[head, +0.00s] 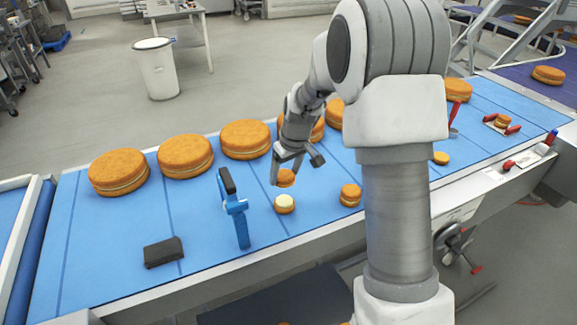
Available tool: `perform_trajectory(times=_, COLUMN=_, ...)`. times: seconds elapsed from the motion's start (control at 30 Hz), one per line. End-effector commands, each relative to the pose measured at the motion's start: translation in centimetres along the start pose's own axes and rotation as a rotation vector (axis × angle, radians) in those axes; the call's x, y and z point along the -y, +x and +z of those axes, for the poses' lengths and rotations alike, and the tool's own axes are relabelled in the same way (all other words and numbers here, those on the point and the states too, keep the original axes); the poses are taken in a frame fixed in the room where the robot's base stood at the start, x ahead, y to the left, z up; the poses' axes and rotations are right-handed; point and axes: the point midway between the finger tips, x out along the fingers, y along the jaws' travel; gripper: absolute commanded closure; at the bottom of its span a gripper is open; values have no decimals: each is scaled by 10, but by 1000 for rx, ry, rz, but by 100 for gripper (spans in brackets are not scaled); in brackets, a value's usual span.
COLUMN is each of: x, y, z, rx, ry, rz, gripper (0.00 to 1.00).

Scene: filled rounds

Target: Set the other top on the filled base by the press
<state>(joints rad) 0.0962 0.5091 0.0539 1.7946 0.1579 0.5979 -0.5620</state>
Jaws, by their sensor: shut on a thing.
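My gripper (294,172) is shut on a small orange-brown round top (287,179). It holds the top just above and behind the filled base, and the two look apart, though the gap is hard to judge. The filled base (284,204) is a small round with pale cream on its upper face, sitting on the blue belt. The press (236,209), blue with a black handle, stands upright just left of the base. A small closed round (350,195) sits on the belt right of the base.
Large filled rounds (185,156) line the belt's far side. A dark block (163,252) lies on the blue belt (110,225) at front left. A small round (441,158) and a tray with red-handled tools (502,124) are right of my arm. The belt between block and press is clear.

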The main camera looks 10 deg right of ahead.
Motion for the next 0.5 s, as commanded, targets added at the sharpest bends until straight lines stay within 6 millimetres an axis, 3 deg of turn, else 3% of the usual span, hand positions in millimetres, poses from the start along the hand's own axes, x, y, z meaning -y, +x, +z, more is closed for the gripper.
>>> perform_trajectory(times=0.27, x=2, y=6, z=3, rx=0, ry=-3, rz=-1, gripper=49)
perform_trajectory(times=0.5, x=2, y=23, z=8, rx=2, ry=-2, rz=-1, gripper=49)
